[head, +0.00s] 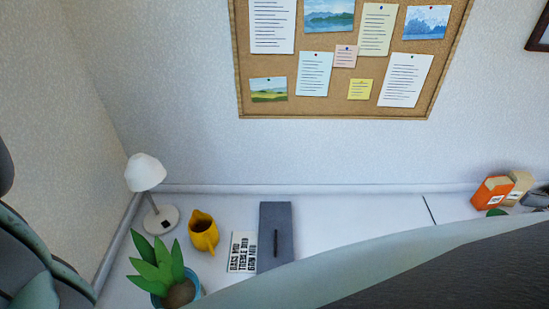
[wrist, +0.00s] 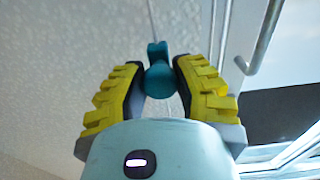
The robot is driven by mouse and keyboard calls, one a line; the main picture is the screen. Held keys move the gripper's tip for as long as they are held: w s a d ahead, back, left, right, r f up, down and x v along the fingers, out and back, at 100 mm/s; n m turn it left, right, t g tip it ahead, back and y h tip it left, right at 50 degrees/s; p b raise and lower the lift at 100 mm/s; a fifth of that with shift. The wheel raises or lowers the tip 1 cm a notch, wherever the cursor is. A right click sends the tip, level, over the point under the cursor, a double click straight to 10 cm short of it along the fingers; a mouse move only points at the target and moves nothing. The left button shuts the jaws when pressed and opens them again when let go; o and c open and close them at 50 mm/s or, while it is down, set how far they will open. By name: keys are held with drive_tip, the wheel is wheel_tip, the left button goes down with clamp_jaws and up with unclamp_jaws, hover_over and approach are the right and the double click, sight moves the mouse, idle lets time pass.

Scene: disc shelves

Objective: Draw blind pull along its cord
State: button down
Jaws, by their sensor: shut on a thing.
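In the wrist view, a teal blind pull (wrist: 158,77) sits between the yellow-padded fingers of my gripper (wrist: 162,80). My gripper is shut on it. A thin pale cord (wrist: 152,25) runs up from the top of the pull toward the upper edge of the picture. The pull's lower part is partly hidden by the fingers and my wrist housing. The pull, the cord and my gripper's fingers do not show in the head view.
In the wrist view, a metal rail (wrist: 267,40) stands right of the fingers. In the head view, a white lamp (head: 146,173), a yellow jug (head: 203,232), a potted plant (head: 157,266) and a grey slab (head: 274,220) stand on a white surface (head: 350,212) below a cork board (head: 325,88).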

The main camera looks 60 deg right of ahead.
wheel_tip(320, 180, down, 5)
drive_tip(key=b, duration=0.3)
drive_tip(key=shift+d+f, duration=0.1)
drive_tip(key=c, duration=0.6)
unclamp_jaws()
drive_tip(key=shift+c, duration=0.2)
drive_tip(key=shift+s, duration=0.1)
drive_tip(key=v, duration=1.2)
drive_tip(key=shift+r, duration=0.2)
